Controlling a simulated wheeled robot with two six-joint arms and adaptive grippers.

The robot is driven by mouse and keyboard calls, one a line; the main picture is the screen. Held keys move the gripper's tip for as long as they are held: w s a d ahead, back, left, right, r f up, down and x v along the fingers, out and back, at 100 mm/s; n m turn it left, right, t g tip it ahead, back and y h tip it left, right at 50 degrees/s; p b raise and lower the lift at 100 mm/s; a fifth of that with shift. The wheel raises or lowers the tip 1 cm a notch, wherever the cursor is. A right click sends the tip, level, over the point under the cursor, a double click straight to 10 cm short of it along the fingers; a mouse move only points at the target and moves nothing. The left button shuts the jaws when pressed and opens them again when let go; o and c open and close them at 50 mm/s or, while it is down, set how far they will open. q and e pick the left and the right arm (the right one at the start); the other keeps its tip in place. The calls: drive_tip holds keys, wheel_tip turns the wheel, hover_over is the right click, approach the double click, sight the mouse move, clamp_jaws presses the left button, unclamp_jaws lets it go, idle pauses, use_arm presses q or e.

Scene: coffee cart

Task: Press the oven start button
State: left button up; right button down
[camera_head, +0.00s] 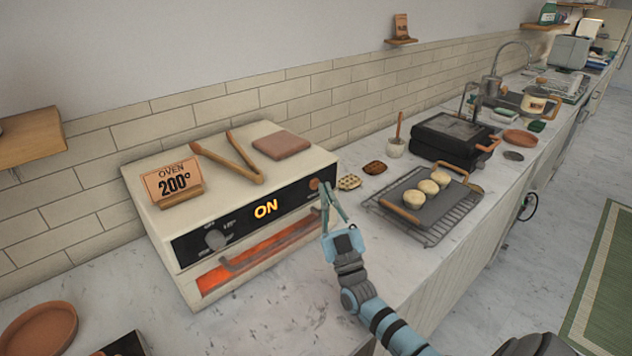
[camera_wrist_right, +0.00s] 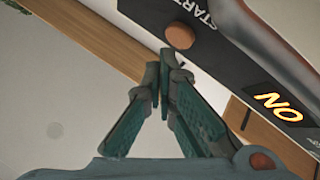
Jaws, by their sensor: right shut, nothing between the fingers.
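The oven (camera_head: 236,200) is a cream box with a black front panel on the counter. Its display (camera_head: 265,209) reads "ON", and its window glows orange. The round brown start button (camera_head: 314,184) is at the right end of the panel. It also shows in the right wrist view (camera_wrist_right: 180,36), next to the word "START". My right gripper (camera_head: 326,184) is shut and empty, its fingertips close beside the button. In the right wrist view the fingertips (camera_wrist_right: 165,58) are just below the button, apart from it in the picture; contact cannot be told. My left gripper is out of view.
Wooden tongs (camera_head: 232,160), a brown folded cloth (camera_head: 282,145) and an "OVEN 200°" sign (camera_head: 173,183) are on the oven. A tray of buns (camera_head: 425,200) sits on a wire rack to the right. A black grill (camera_head: 452,138) stands behind it. The counter before the oven is clear.

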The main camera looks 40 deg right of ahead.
drive_tip(key=s+p, duration=0.2)
drive_tip(key=s, duration=0.1)
drive_tip(key=s+p, duration=0.1)
drive_tip(key=s, duration=0.1)
drive_tip(key=shift+d, duration=0.25)
drive_tip(key=shift+f, duration=0.1)
idle(1.0)
